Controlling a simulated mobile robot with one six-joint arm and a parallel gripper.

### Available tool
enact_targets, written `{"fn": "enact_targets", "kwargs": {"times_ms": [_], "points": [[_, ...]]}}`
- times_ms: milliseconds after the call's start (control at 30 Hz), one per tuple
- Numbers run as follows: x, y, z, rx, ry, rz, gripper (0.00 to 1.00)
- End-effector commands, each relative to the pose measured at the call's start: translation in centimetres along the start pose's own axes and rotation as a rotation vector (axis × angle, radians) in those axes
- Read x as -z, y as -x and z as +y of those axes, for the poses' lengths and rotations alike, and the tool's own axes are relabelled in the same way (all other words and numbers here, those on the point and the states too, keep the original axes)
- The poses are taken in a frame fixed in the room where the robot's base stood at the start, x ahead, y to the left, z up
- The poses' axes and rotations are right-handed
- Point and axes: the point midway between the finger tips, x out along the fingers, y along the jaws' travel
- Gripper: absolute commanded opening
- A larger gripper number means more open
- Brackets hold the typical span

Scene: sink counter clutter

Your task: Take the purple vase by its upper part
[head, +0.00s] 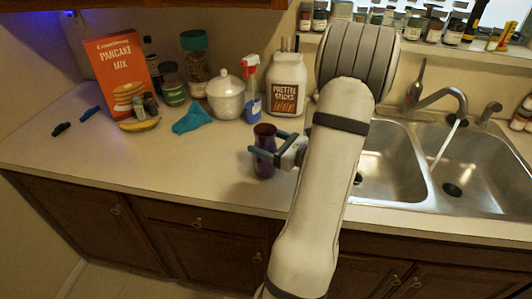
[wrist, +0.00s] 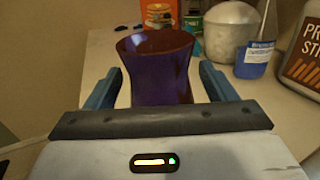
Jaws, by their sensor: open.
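The purple vase (head: 265,140) stands upright on the counter, left of the sink and near the front edge. In the wrist view the vase (wrist: 157,70) is between the two open fingers, with its flared rim up and its lower part hidden by my gripper's body. My gripper (head: 263,156) is open around the vase, with a finger on each side. In the wrist view, gaps show between the vase and both fingers of my gripper (wrist: 157,88).
The double sink (head: 395,160) is at right. The counter's front left is clear.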

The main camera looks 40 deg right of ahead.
Motion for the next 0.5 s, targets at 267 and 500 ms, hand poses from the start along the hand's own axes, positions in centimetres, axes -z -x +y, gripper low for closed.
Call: {"fn": "enact_targets", "kwargs": {"times_ms": [267,500], "points": [[0.06,-0.64,-0.02,0.001,0.000,0.001,0.78],[0.05,-0.60,-0.02,0.002,0.000,0.001,0.61]]}}
